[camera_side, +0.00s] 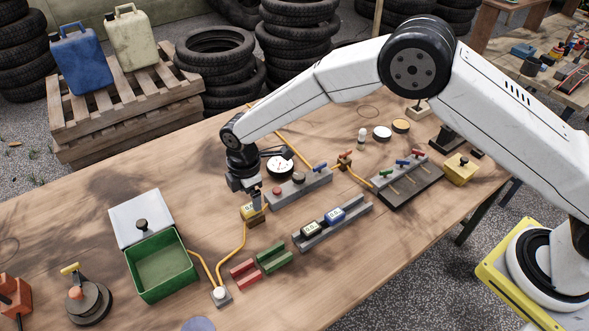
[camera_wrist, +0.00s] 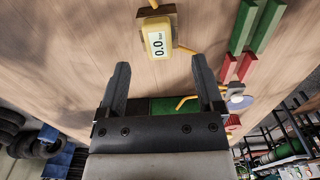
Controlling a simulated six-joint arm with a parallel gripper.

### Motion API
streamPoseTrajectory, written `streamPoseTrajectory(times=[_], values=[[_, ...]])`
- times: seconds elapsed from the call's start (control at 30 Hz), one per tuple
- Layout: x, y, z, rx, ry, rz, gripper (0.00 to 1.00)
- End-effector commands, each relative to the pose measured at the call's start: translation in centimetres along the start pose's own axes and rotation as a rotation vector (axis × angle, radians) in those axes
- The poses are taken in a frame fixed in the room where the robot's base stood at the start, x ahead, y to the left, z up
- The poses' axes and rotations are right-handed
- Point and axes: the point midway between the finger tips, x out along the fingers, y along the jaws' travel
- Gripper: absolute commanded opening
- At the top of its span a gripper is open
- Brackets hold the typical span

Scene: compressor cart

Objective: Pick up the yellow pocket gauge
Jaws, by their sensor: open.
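The yellow pocket gauge (camera_side: 249,211) sits on a small brown block on the wooden table, just below my gripper in the side view. In the wrist view the gauge (camera_wrist: 157,40) shows a white display reading 0.0, beyond the fingertips and roughly centred between them. My gripper (camera_wrist: 160,65) is open and empty, with one finger on each side of the free gap. In the side view my gripper (camera_side: 244,184) hangs close above and beside the gauge; the exact gap cannot be told.
A grey rack (camera_side: 362,209) holds a dark gauge (camera_side: 310,229) and a blue gauge (camera_side: 335,216). Red and green channel pieces (camera_side: 274,259), a yellow hose (camera_side: 238,252) and an open green box (camera_side: 161,263) are nearby. A round dial (camera_side: 280,167) stands behind my gripper.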

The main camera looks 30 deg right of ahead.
Motion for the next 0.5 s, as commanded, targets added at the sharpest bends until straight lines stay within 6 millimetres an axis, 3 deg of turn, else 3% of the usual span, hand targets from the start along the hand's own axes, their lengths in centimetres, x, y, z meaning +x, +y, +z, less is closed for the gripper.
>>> streamPoseTrajectory(times=[0.5], values=[[4.6,0.2,0.0,0.001,0.0,0.001,0.85]])
